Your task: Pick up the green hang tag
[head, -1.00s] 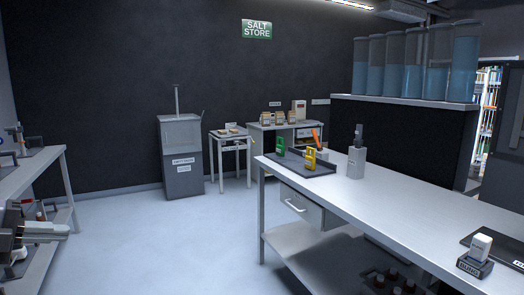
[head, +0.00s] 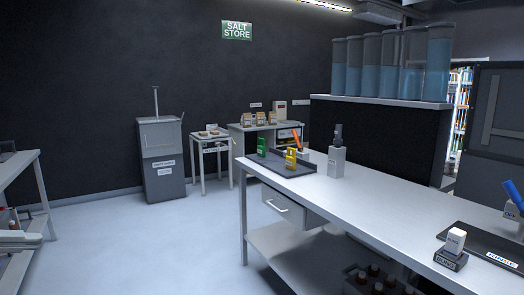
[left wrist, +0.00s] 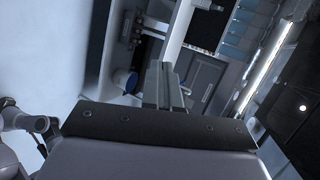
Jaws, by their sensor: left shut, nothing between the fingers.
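The green hang tag (head: 262,147) stands upright at the left end of a dark tray (head: 285,172) on the long steel bench. A yellow tag (head: 291,158) stands to its right on the same tray. My left gripper (left wrist: 162,68) is shut and empty in the left wrist view. My right gripper is not in view.
The bench (head: 345,195) has bare top around a grey dispenser-like object (head: 337,158). A labelled block (head: 452,250) stands at its near right. A grey bin (head: 162,165) and a small table (head: 210,143) stand at the back. Open floor (head: 130,245) lies left of the bench.

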